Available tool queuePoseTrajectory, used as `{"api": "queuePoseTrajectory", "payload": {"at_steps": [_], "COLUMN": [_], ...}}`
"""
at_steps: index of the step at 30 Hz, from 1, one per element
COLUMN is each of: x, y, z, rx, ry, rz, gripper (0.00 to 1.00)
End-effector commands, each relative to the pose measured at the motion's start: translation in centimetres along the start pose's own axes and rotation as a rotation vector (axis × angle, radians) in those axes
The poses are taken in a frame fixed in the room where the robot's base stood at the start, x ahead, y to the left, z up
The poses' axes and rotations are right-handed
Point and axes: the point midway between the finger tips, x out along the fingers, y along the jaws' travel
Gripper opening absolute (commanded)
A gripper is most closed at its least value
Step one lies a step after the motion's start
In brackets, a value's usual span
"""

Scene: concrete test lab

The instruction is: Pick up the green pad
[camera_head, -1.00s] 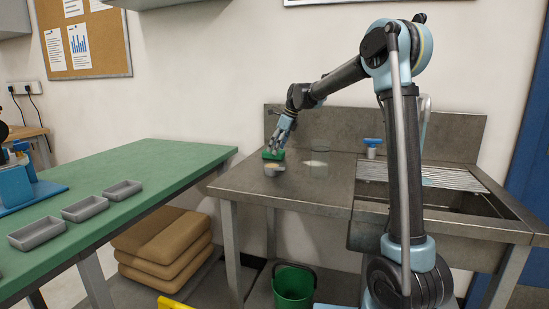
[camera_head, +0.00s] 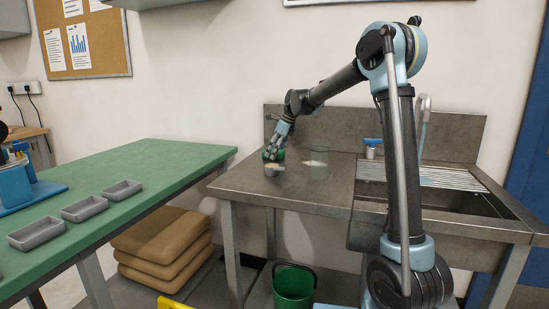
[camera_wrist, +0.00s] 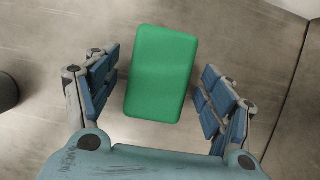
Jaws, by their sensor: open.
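The green pad (camera_wrist: 160,75) lies flat on the metal sink counter (camera_head: 230,185), seen whole in the wrist view as a rounded green rectangle. In the head view the pad (camera_head: 279,155) shows only in part, at the back left of the counter behind my gripper (camera_head: 271,154). My gripper (camera_wrist: 160,95) is open in the wrist view. One blue-padded finger is on each side of the pad, with a gap to it on both sides. Nothing is held.
The counter's backsplash (camera_head: 345,130) rises close behind.

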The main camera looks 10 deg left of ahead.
Motion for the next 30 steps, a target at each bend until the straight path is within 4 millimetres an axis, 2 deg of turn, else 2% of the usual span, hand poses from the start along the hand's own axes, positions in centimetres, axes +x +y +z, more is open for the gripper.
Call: {"api": "queuePoseTrajectory", "payload": {"at_steps": [9,15,16,26,30], "x": [0.1,0.1,0.1,0.0,-1.2], "y": [0.0,0.0,0.0,0.1,0.0], "z": [0.0,0.0,0.0,0.1,0.5], "rx": [0.0,0.0,0.0,-0.001,-0.001], "ry": [0.0,0.0,0.0,0.0,0.0], "rz": [0.0,0.0,0.0,0.001,0.001], "gripper": [0.75,0.3,0.28,0.28,0.28]}}
